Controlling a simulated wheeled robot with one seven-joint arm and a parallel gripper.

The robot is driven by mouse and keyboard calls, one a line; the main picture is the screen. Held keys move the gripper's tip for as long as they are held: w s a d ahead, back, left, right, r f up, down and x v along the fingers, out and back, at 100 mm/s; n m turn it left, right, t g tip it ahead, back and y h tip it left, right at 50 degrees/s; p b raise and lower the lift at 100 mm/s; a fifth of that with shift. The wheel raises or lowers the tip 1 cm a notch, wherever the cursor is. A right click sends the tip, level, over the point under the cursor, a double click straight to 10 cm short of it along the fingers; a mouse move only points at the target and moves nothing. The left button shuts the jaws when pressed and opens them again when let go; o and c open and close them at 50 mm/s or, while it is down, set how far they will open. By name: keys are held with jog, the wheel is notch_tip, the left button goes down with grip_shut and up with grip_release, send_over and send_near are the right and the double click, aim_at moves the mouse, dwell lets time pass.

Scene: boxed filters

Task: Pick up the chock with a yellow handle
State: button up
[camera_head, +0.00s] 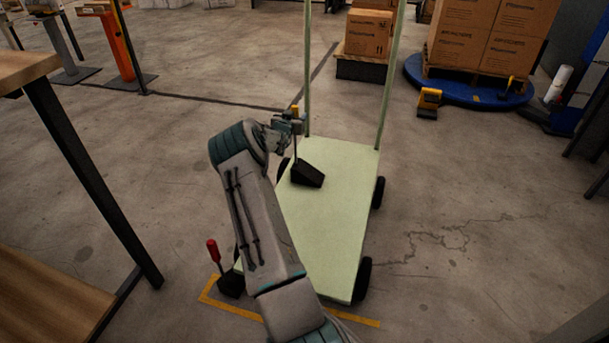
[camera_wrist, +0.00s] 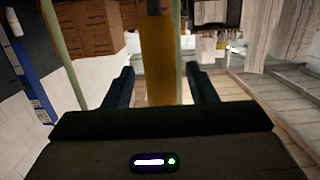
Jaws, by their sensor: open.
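The chock with a yellow handle (camera_head: 308,175) has a dark wedge body and stands on the pale green deck of a cart. Its thin rod rises to the yellow grip, which is partly hidden by my gripper (camera_head: 293,122) in the head view. In the wrist view the yellow handle (camera_wrist: 158,60) stands upright between the two dark fingers of my gripper (camera_wrist: 160,72). The fingers are open, with a gap visible on both sides of the handle. The chock's body is out of the wrist view.
The cart (camera_head: 335,235) has two upright posts at its far end. A red-handled chock (camera_head: 231,284) is on the floor at its near left. A table (camera_head: 28,68) stands on the left. Boxes (camera_head: 490,35) on a blue platform (camera_head: 465,92) are at the back right.

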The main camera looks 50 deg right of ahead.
jog(key=shift+c, duration=0.2)
jog(key=c, duration=1)
grip_shut()
jog(key=shift+s+d, duration=0.1)
jog(key=shift+r, duration=0.15)
